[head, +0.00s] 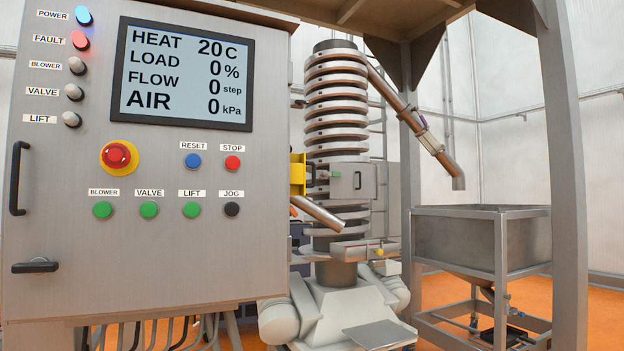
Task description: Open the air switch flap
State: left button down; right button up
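No part is labelled as the air switch flap, so I cannot tell for certain which one it is. A small grey box (346,189) with a green spot and a dark handle (357,180) is mounted on the ringed column (336,120); its front looks shut. Neither of my grippers is in view.
The cabinet fills the left side, with a screen (187,75) reading AIR 0 kPa, a red emergency button (118,155) and two black handles. A sloping pipe (410,115) and a grey hopper (465,240) stand right. Orange floor (600,315) shows at far right.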

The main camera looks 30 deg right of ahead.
aim_at(298, 162)
jog(key=l+u, duration=0.1)
jog(key=l, duration=0.85)
jog(key=l+u, duration=0.15)
jog(key=l, duration=0.75)
jog(key=l+u, duration=0.1)
jog(key=l, duration=0.85)
jog(key=k, duration=0.05)
